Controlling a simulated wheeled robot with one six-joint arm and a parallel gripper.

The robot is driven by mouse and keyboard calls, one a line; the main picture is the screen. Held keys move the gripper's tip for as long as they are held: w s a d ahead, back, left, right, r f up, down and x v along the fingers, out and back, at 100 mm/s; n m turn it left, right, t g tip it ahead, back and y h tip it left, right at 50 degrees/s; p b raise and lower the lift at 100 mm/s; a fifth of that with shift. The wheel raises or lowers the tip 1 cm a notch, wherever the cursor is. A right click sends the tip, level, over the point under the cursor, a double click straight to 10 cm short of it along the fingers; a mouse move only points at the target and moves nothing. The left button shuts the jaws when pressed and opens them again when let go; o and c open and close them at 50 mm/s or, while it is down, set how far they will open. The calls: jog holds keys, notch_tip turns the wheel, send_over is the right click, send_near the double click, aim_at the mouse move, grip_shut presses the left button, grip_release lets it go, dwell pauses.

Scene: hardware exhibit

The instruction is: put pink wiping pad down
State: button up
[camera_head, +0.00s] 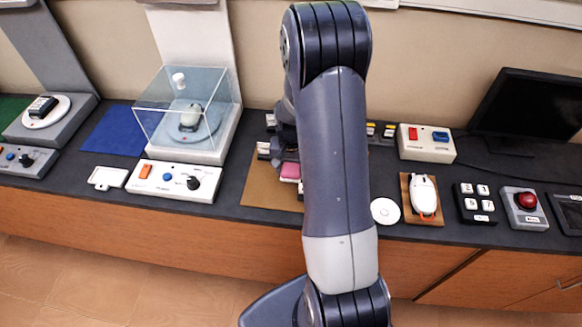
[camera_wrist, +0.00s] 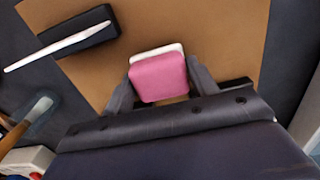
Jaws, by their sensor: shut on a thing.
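The pink wiping pad (camera_wrist: 160,77) is a small rounded block with a white layer at its far edge. In the wrist view it sits between the two fingers of my gripper (camera_wrist: 163,84), which is shut on it. A brown mat (camera_wrist: 215,35) lies below the pad; I cannot tell whether the pad touches it. In the head view the pad (camera_head: 290,170) shows just left of my arm, over the brown mat (camera_head: 262,190). My arm hides most of the gripper and part of the mat there.
A black block with a white stick (camera_wrist: 75,42) lies at the mat's edge. A clear display case (camera_head: 185,105) and a button panel (camera_head: 174,181) stand left. A white disc (camera_head: 385,211), a mouse on a board (camera_head: 423,196) and a red button box (camera_head: 525,205) stand right.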

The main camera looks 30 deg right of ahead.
jog(key=shift+f, duration=0.15)
jog(key=o, duration=0.4)
jog(key=shift+f, duration=0.1)
jog(key=o, duration=0.5)
